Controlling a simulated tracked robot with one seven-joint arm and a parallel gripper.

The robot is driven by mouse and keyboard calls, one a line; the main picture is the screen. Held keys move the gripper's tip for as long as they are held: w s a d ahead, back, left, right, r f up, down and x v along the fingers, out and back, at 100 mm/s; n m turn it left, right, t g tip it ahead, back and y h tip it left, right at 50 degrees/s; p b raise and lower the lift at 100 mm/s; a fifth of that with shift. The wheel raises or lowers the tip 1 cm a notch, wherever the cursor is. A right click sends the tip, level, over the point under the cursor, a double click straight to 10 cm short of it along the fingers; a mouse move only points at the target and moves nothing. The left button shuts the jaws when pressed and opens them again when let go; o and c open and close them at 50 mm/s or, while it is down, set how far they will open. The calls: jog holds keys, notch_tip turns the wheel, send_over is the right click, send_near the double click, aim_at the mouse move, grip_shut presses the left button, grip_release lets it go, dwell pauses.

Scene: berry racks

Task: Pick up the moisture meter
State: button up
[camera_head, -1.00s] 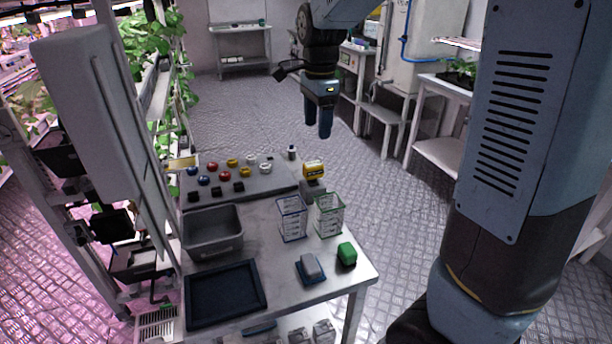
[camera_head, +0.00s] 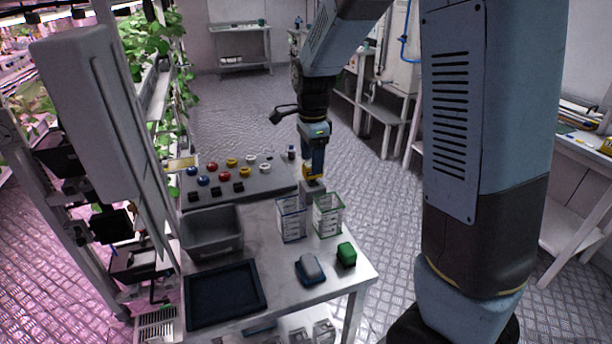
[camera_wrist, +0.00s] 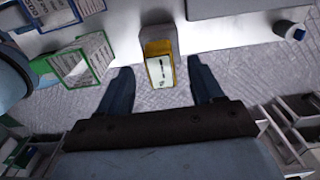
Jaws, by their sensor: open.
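The moisture meter, taken to be the yellow device with a pale face (camera_wrist: 160,70), stands on a grey block (camera_wrist: 157,33) at the table's edge. In the head view the yellow device (camera_head: 313,174) is partly hidden behind my gripper (camera_head: 313,165). In the wrist view my gripper (camera_wrist: 163,88) is open, one dark finger on each side and the yellow device centred beyond the gap between the fingertips. No contact shows.
A grey bin (camera_head: 212,232), a dark tray (camera_head: 226,294), a green object (camera_head: 346,254) and a panel of coloured knobs (camera_head: 240,187) share the table.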

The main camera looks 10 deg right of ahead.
aim_at(313, 180)
jog(key=shift+s+d+f, duration=0.1)
jog(key=shift+d+f, duration=0.05)
jog(key=shift+f, duration=2.15)
jog(key=shift+c, duration=0.3)
jog(key=c, duration=1)
